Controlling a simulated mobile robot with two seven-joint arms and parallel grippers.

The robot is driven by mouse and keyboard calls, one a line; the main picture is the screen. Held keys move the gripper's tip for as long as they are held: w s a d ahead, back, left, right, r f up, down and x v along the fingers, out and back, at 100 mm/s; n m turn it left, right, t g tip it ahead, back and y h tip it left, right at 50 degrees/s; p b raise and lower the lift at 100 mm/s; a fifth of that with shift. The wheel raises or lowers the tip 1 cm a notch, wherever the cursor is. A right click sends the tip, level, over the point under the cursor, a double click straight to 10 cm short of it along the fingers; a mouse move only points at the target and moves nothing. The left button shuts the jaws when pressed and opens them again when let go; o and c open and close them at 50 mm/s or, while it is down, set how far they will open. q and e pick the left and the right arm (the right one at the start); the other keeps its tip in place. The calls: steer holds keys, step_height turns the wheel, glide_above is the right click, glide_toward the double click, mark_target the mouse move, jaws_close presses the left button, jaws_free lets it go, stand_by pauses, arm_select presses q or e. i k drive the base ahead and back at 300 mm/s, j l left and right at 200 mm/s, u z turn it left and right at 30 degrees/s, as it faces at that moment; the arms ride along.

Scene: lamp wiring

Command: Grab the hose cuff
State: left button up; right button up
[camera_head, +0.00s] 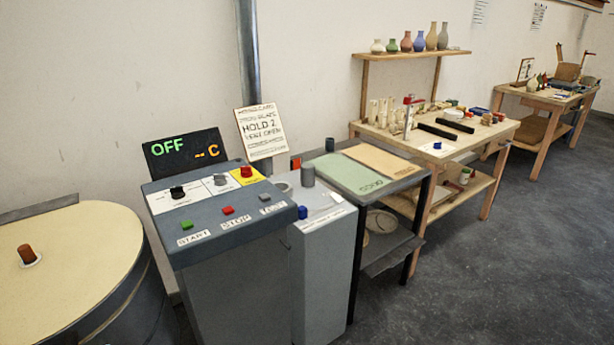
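I cannot pick out a hose cuff for certain. A short grey cylinder (308,174) stands upright on top of the light grey cabinet (325,265), and I cannot tell if it is the cuff. A small blue round part (302,212) shows at that cabinet's front edge. Neither of my grippers is in view.
A grey control console (230,265) with START and STOP buttons and an "OFF" display (183,155) stands in front. A round drum (75,250) is at left. A dark table (421,178) and wooden workbenches (485,133) line the wall. The floor (520,270) at right is clear.

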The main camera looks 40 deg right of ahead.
mark_target(307, 170)
steer(key=i+l+u, duration=0.35)
steer(key=l, duration=1.45)
steer(key=l+u, duration=0.4)
steer(key=l, duration=1.35)
